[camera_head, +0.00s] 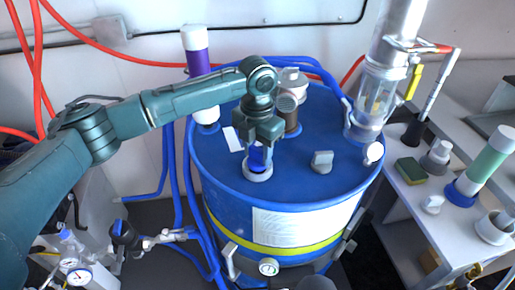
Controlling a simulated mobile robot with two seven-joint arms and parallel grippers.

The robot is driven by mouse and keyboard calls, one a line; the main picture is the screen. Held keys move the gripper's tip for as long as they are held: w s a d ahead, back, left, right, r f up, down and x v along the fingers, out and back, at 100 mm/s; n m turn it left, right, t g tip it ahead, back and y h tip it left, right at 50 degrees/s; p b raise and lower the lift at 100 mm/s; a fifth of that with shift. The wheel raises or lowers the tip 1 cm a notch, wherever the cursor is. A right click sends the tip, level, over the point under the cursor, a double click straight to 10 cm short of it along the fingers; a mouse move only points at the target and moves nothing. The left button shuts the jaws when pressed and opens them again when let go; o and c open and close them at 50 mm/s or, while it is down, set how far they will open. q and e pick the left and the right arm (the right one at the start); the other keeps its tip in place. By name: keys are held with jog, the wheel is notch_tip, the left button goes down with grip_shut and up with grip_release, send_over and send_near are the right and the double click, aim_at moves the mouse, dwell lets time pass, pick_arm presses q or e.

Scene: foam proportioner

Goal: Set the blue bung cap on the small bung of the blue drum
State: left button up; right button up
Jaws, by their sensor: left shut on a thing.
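The blue drum (300,190) stands upright in the middle, its lid facing up. My left gripper (258,152) reaches in from the left and points down over the front left of the lid. It is shut on the blue bung cap (257,160), which shows between the fingers. Directly below is a pale round ring (258,175) on the lid, which looks like the small bung. The cap appears within or just over the ring; I cannot tell whether they touch. The fingers partly hide both. My right gripper is not in view.
A grey knob-like fitting (322,162) is on the lid to the right. A clear-bodied pump tube (374,100) rises at the lid's right. A purple and white cylinder (196,58) stands behind left. A side table (405,190) holds a green sponge (410,171) and several fittings.

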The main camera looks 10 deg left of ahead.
aim_at(257, 149)
pick_arm(q)
jog(key=shift+f, duration=0.25)
jog(key=shift+f, duration=0.35)
jog(key=o, duration=0.7)
jog(key=shift+r+p, duration=0.75)
jog(key=shift+r, duration=4.8)
